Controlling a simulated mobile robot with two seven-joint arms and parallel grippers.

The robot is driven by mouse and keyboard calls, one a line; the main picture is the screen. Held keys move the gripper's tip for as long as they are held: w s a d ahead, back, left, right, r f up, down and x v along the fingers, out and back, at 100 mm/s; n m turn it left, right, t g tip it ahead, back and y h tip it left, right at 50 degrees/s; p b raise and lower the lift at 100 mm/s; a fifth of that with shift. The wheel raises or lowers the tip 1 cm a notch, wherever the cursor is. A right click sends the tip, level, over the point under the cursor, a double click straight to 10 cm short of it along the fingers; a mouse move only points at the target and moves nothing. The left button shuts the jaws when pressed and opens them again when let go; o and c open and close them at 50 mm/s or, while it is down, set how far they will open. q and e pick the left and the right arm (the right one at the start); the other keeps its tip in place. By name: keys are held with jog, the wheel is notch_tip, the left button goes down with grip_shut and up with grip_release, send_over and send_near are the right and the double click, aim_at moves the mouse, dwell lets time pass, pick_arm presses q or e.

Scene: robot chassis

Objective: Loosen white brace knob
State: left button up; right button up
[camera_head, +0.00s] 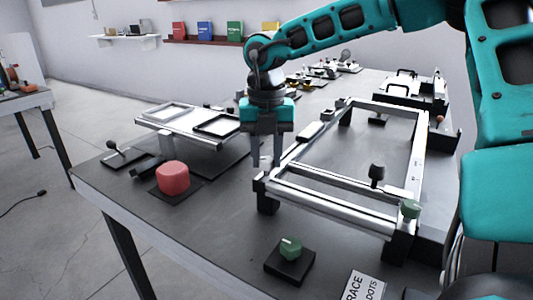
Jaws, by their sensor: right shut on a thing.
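A silver rectangular frame (335,202) stands on black feet on the dark table. My right gripper (265,163) points straight down at the frame's near left corner. Its fingers are shut on a small pale piece, the white brace knob (265,162), which is mostly hidden between them. A black knob (377,173) stands upright on the frame's cross bar. A green knob (410,208) sits at the near right corner. My left gripper is not in view.
A green knob on a black block (290,266) and a partly cut-off label card (365,286) lie at the front. A red block (173,177) and a tray stand (180,125) are at left. Black-handled parts (405,86) stand behind.

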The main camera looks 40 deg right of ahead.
jog(key=n+b, duration=0.1)
jog(key=n, duration=0.3)
jog(key=shift+n, duration=0.4)
jog(key=n, duration=0.3)
jog(key=shift+n, duration=0.3)
jog(key=n, duration=0.3)
jog(key=shift+n, duration=0.3)
jog(key=n, duration=0.6)
jog(key=n+p, duration=0.1)
jog(key=n, duration=0.4)
jog(key=shift+n, duration=0.9)
jog(key=o, duration=1)
